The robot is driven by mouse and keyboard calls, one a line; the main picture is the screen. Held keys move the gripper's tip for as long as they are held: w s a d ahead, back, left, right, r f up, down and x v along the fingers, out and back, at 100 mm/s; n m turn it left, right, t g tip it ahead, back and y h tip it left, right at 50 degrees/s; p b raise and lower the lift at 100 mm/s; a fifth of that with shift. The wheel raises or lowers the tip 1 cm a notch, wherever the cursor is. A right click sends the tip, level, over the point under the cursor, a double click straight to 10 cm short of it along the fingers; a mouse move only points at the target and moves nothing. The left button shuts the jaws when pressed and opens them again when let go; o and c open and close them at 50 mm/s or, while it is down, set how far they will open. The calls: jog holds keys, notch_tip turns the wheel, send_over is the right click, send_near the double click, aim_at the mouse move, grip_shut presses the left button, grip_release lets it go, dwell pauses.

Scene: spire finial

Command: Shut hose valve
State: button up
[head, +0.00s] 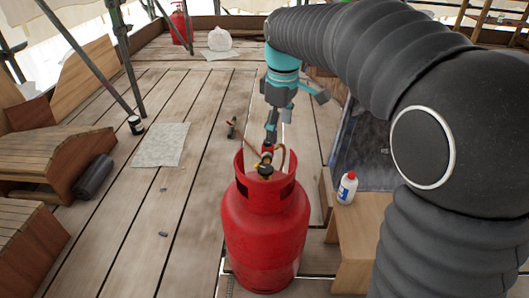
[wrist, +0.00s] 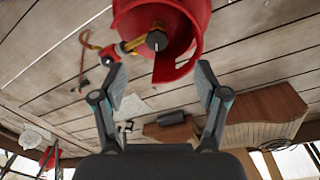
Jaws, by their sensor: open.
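A red gas cylinder (head: 265,225) stands upright on the plank deck, with a raised collar around its top. Inside the collar is a brass and red valve fitting with a dark round knob (head: 265,170). In the wrist view the knob (wrist: 157,40) shows end-on, and an orange-brown hose (wrist: 83,62) runs left from the fitting. My gripper (head: 271,132) is above and behind the valve in the head view, pointing down. In the wrist view my gripper (wrist: 159,70) has its fingers spread and empty, with the knob ahead between and beyond the fingertips.
A white bottle with a red cap (head: 347,187) stands on a wooden box (head: 362,232) right of the cylinder. A small brass and red item (head: 232,127) lies on the deck behind. A pale sheet (head: 161,145) and dark can (head: 135,125) are left. The deck directly left is mostly clear.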

aim_at(264, 167)
jog(key=w+a+f+n, duration=0.2)
jog(key=w+a, duration=0.2)
jog(key=shift+g, duration=0.4)
notch_tip(264, 167, down, 14)
jog(key=shift+s+d+b, duration=0.1)
jog(key=shift+b, duration=0.7)
jog(key=shift+c, duration=0.2)
jog(key=c, duration=1.1)
